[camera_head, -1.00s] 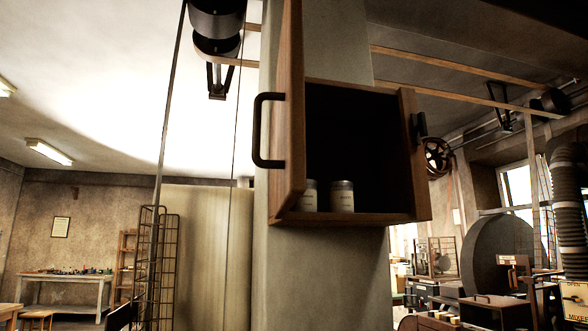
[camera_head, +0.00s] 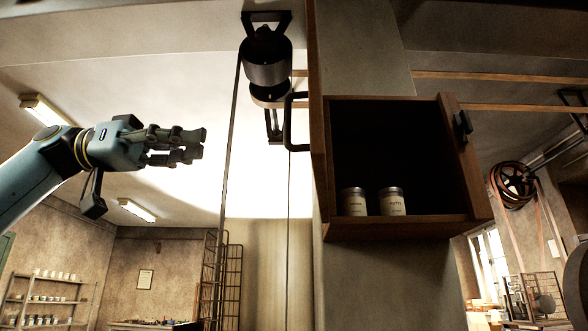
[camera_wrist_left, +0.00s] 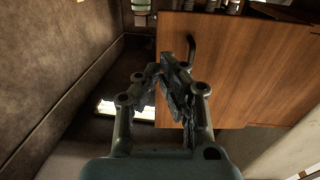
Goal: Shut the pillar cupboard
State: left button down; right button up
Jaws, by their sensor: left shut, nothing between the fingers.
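The pillar cupboard (camera_head: 400,228) is a wooden box on the grey pillar (camera_head: 362,290), with a dark interior. Its door (camera_head: 318,165) stands open at the left, seen nearly edge-on. A black bar handle (camera_head: 289,122) sticks out from the door's outer face. My left gripper (camera_head: 203,143) is shut and empty in the air left of the handle, apart from it. In the left wrist view my left gripper (camera_wrist_left: 163,68) shows against the door's wooden face (camera_wrist_left: 260,70) and near the handle (camera_wrist_left: 191,48). My right gripper is out of view.
Two labelled jars, a left one (camera_head: 354,201) and a right one (camera_head: 392,201), stand inside on the cupboard floor. A hanging pulley (camera_head: 267,60) with a belt is left of the door. A black catch (camera_head: 463,126) is on the right side wall.

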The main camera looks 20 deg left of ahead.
aim_at(288, 134)
pick_arm(q)
jog(key=w+d+p, duration=0.1)
jog(key=d+p, duration=0.1)
jog(key=d, duration=0.2)
jog(key=d+p, duration=0.3)
jog(key=d, duration=0.2)
jog(key=w+d+p, duration=0.1)
jog(key=d+p, duration=0.2)
jog(key=d, duration=0.2)
jog(key=shift+w, duration=0.3)
jog(key=shift+a, duration=0.1)
